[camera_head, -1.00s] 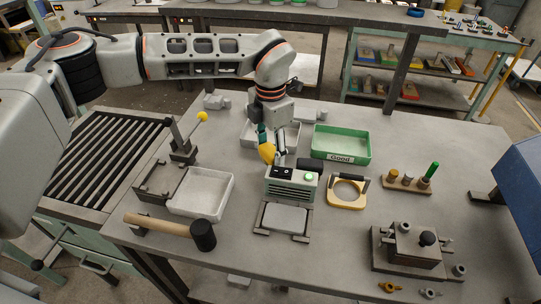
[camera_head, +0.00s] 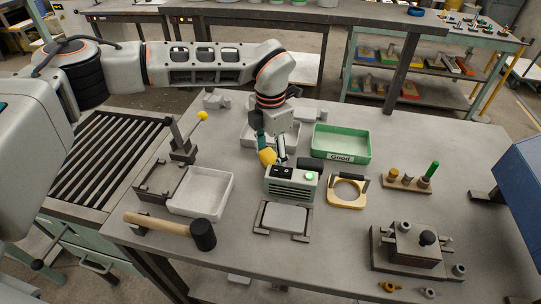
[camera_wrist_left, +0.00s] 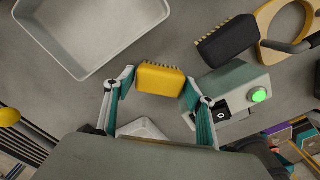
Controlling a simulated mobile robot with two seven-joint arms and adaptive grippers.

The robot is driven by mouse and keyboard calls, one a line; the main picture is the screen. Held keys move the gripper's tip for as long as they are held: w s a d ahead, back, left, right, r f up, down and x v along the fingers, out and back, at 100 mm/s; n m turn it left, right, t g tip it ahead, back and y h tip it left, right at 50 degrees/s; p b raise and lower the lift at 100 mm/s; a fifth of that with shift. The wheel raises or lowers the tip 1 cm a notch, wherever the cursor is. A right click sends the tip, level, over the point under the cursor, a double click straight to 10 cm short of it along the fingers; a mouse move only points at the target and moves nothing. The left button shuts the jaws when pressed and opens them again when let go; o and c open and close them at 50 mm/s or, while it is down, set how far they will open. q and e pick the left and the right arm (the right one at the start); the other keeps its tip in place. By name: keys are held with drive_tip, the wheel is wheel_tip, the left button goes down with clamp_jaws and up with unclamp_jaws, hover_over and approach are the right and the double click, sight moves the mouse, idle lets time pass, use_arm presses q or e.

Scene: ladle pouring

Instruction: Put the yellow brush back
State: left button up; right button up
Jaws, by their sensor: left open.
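The yellow brush (camera_head: 267,157) is at the left rear corner of the small grey-green machine (camera_head: 290,186). In the left wrist view the brush (camera_wrist_left: 165,80) shows as a yellow block with short bristles along one edge. My left gripper (camera_head: 272,148) reaches down over it, and its two fingers (camera_wrist_left: 158,84) stand open on either side of the brush. I cannot tell whether a finger touches it, or whether it rests on the table. My right gripper is not in view.
A black brush (camera_wrist_left: 226,40) lies close behind the machine. A white tray (camera_wrist_left: 75,65) stands behind my gripper and a green "Good" tray (camera_head: 341,157) at the right rear. A yellow ring fixture (camera_head: 335,203), another white tray (camera_head: 188,212) and a mallet (camera_head: 202,235) stand nearby.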

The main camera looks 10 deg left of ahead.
sight(271, 156)
use_arm(q)
wheel_tip(271, 156, up, 12)
idle(0.4)
drive_tip(key=shift+s+f, duration=0.1)
idle(0.3)
